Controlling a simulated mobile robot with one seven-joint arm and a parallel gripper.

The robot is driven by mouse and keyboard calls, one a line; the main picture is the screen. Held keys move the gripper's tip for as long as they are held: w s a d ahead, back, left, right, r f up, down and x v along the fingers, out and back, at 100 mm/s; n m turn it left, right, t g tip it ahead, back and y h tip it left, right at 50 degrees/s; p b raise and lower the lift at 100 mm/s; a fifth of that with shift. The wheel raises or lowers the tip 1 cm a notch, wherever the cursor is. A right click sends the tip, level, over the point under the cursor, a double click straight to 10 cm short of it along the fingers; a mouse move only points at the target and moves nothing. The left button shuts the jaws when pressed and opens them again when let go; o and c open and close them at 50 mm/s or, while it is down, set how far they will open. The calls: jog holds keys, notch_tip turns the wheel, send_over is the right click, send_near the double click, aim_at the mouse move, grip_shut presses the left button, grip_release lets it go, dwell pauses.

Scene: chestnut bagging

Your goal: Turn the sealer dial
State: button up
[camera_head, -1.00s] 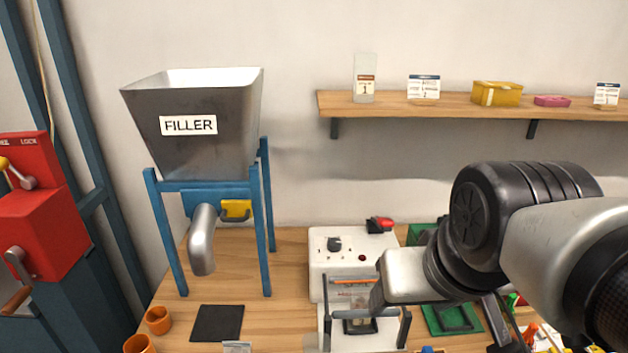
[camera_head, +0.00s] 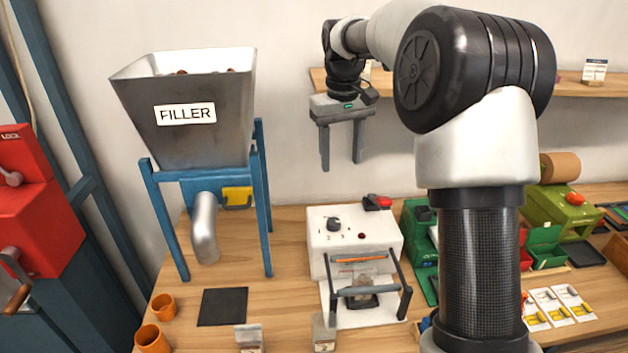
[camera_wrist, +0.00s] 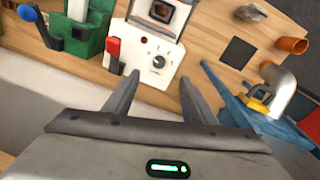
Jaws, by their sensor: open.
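The sealer (camera_head: 330,240) is a white box on the table with a black dial (camera_head: 334,224) on its sloped top, left of a small red light. The dial also shows in the wrist view (camera_wrist: 159,62), ahead of and between my fingers. A bag-like item (camera_head: 362,284) sits at the sealer's front under its bar, its details unclear. My gripper (camera_head: 341,166) is open and empty, fingers pointing down, above and behind the sealer and clear of the dial. It also shows in the wrist view (camera_wrist: 160,85).
A red switch (camera_head: 377,202) stands at the sealer's back right corner. The filler hopper (camera_head: 185,110) on its blue stand is to the left. The wall shelf (camera_head: 572,86) is behind my arm.

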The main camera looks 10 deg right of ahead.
jog(key=g, duration=0.1)
send_over(334, 221)
notch_tip(334, 221, down, 5)
notch_tip(334, 221, down, 18)
jog(key=shift+r, duration=0.25)
jog(key=c, duration=1)
jog(key=shift+c, duration=0.2)
